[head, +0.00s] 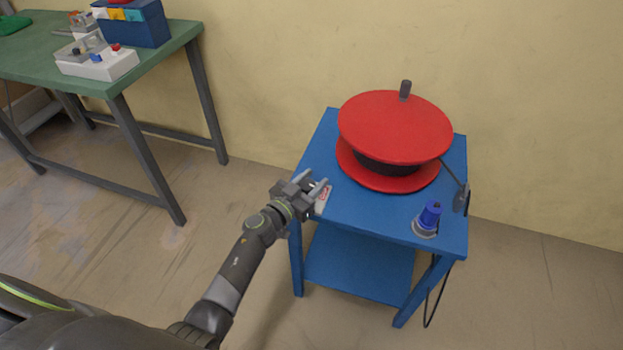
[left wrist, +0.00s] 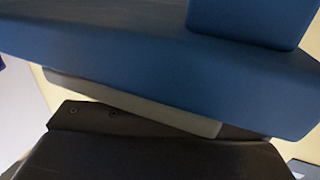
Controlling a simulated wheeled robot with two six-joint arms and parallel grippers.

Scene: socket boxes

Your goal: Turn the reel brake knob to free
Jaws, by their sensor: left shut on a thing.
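The red reel (head: 395,126) stands on the blue cart (head: 375,215) in the head view. My left gripper (head: 317,187) is at the cart's front left edge, beside a small white plate with red marks (head: 324,200). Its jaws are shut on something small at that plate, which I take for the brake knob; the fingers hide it. In the left wrist view, blue surfaces (left wrist: 140,55) fill the top, above the dark gripper body (left wrist: 150,155); the knob does not show there. My right gripper is not in view.
A blue connector on a grey base (head: 428,218) stands at the cart's front right. A dark cable and grey plug (head: 461,198) hang at its right side. A green table (head: 165,52) with boxes stands at the back left. The floor between is clear.

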